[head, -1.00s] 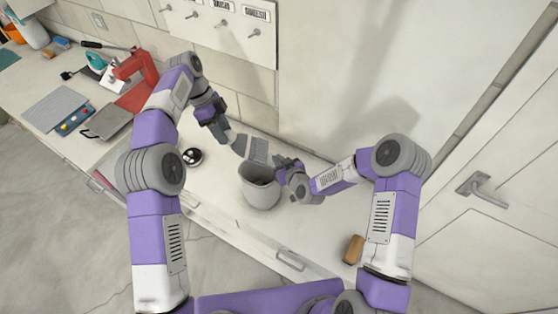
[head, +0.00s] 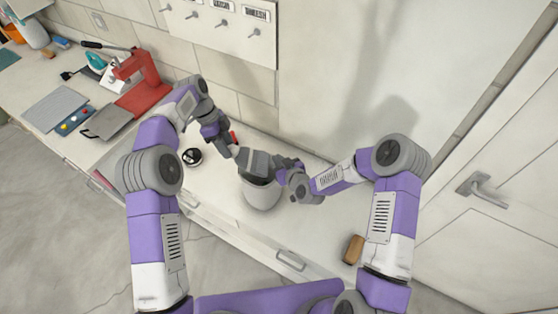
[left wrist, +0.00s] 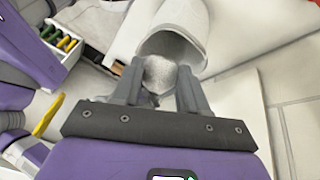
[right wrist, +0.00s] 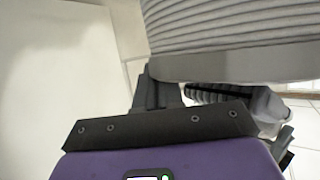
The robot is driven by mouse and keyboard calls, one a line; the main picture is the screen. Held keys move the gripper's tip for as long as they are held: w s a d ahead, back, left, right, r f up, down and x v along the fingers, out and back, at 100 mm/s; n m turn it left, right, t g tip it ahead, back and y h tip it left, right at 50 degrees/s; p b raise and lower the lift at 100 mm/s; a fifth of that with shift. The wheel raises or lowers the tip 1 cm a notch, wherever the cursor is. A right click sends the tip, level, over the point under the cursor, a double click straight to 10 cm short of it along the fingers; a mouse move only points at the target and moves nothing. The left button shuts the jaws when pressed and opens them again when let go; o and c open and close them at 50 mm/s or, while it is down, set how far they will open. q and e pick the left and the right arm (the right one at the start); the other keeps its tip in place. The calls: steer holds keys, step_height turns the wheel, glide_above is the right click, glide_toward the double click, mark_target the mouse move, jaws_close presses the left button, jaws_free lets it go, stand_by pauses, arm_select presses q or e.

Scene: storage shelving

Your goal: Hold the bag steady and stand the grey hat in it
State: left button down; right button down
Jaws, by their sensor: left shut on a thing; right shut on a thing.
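The bag (head: 262,196) is a pale grey, bucket-shaped holder standing on the counter with its mouth up. My right gripper (head: 286,172) is shut on the right side of its rim; in the right wrist view the bag's ribbed grey wall (right wrist: 235,30) fills the top. My left gripper (head: 238,153) is shut on the grey hat (head: 260,163), which is over the bag's mouth and covers part of it. In the left wrist view the grey hat (left wrist: 158,73) sits between the fingers at the bag's opening (left wrist: 172,45). How deep it reaches is hidden.
A black-and-white round item (head: 192,156) lies left of the bag. A red press (head: 140,80), grey boards and tools stand farther left. A brown block (head: 353,249) lies at the right front. The wall with hooks is behind; the counter right of the bag is mostly clear.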

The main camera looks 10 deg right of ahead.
arm_select(q)
steer(key=shift+f, duration=1.7)
steer(key=c, duration=0.5)
jaws_free()
steer(key=shift+v, duration=3.75)
arm_select(e)
steer(key=c, duration=1.2)
jaws_free()
